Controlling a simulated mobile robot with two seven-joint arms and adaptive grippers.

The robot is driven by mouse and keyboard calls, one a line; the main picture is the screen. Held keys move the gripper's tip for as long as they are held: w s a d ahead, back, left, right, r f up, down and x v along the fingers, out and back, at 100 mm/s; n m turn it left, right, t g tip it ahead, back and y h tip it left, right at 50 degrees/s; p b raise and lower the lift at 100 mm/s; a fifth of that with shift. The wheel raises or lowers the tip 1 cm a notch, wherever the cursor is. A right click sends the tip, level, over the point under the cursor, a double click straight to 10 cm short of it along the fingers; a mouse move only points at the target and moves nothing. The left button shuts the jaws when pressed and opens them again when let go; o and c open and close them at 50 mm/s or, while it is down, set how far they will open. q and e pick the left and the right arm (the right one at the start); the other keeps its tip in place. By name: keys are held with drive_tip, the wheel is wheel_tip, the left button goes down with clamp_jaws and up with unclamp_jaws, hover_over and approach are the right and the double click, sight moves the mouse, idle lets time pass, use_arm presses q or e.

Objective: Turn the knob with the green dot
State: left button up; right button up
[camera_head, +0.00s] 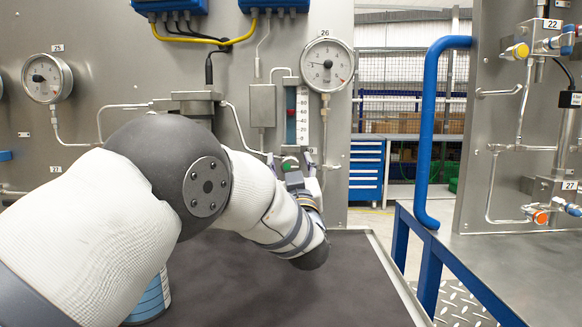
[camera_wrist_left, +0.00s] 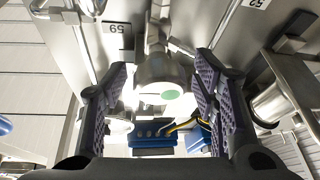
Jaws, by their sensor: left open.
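The knob with the green dot (camera_head: 289,164) sits low on the grey panel, below the level gauge. In the left wrist view the knob is a silver cylinder (camera_wrist_left: 160,72) with the green dot (camera_wrist_left: 171,95) on its face. My left gripper (camera_head: 300,168) is at the knob, partly hidden by its own wrist in the head view. In the left wrist view its two dark padded fingers (camera_wrist_left: 163,80) are open, one on each side of the knob, with gaps visible on both sides. My right gripper is not in view.
Round gauge 26 (camera_head: 327,66) and a level gauge (camera_head: 302,115) are above the knob, with thin pipes beside it. A dark tabletop (camera_head: 300,290) lies below my left arm. A can (camera_head: 152,300) stands close under that arm. A blue rail (camera_head: 428,130) is at right.

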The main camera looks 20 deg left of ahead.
use_arm(q)
drive_tip(key=shift+c, duration=0.6)
drive_tip(key=c, duration=1.1)
drive_tip(key=shift+o, duration=0.2)
drive_tip(key=shift+s+r+n+g+y, duration=0.15)
drive_tip(key=shift+n+g+y, duration=0.2)
drive_tip(key=shift+n, duration=0.55)
drive_tip(key=shift+n+g+y, duration=0.25)
drive_tip(key=shift+n+y, duration=0.1)
drive_tip(key=shift+n, duration=0.45)
drive_tip(key=o, duration=1.2)
